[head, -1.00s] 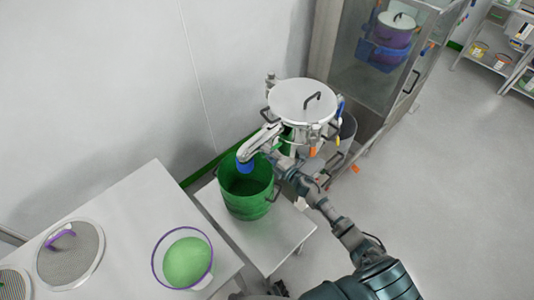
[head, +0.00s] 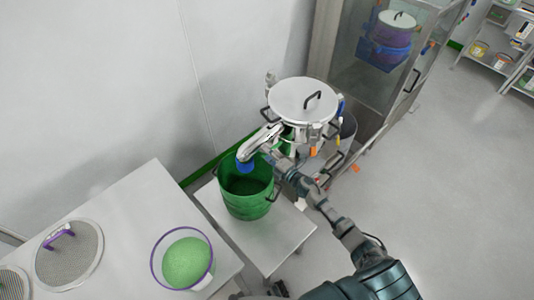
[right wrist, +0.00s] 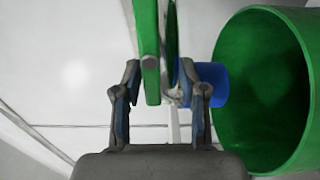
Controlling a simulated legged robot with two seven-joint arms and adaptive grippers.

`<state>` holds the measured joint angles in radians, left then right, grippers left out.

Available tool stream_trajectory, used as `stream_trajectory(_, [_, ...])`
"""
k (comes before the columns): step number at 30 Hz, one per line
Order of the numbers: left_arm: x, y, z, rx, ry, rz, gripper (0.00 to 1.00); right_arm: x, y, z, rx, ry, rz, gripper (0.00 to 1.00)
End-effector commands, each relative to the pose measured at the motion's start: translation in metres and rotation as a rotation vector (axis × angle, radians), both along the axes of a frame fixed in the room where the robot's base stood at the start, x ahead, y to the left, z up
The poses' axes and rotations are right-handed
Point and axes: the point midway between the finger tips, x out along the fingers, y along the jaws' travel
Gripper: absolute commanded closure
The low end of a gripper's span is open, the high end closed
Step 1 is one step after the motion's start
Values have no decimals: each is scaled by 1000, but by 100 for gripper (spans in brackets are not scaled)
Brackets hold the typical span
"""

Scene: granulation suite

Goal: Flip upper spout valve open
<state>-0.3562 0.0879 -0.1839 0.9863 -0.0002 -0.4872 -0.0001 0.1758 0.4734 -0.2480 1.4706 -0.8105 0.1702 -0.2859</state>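A steel vessel with a round lid (head: 300,100) stands beyond the low table. Its spout (head: 262,138) points left and down, ending in a blue tip (head: 245,164) over a green bucket (head: 247,196). In the right wrist view, a green lever (right wrist: 149,45) comes down between the fingers of my right gripper (right wrist: 158,95), with a second green strip beside it. The fingers are spread, with visible gaps around the lever. The blue tip (right wrist: 212,84) and the bucket (right wrist: 265,90) lie right of the fingers. In the head view my right gripper (head: 279,156) is beside the spout, partly hidden. My left gripper is out of view.
The bucket stands on a low steel table (head: 265,238). A nearer table (head: 140,215) holds a bowl of green material (head: 185,262) and a round sieve (head: 70,257). A glass-fronted cabinet (head: 372,85) stands behind the vessel. Open floor lies to the right.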

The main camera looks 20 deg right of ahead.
Motion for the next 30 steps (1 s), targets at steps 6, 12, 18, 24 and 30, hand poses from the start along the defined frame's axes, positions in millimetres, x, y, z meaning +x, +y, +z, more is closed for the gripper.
stream_trajectory(6, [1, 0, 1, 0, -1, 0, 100, -1, -1, 3, 1, -4, -1, 58])
stream_trajectory(12, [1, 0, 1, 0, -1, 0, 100, -27, -10, 1, 0, -1, -1, 58])
stream_trajectory(18, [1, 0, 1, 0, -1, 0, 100, -70, -25, 0, 2, 2, -1, 58])
stream_trajectory(24, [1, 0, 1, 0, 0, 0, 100, -101, -37, -1, 3, 1, -1, 58])
stream_trajectory(30, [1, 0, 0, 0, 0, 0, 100, -112, -41, 0, 2, 1, -1, 58])
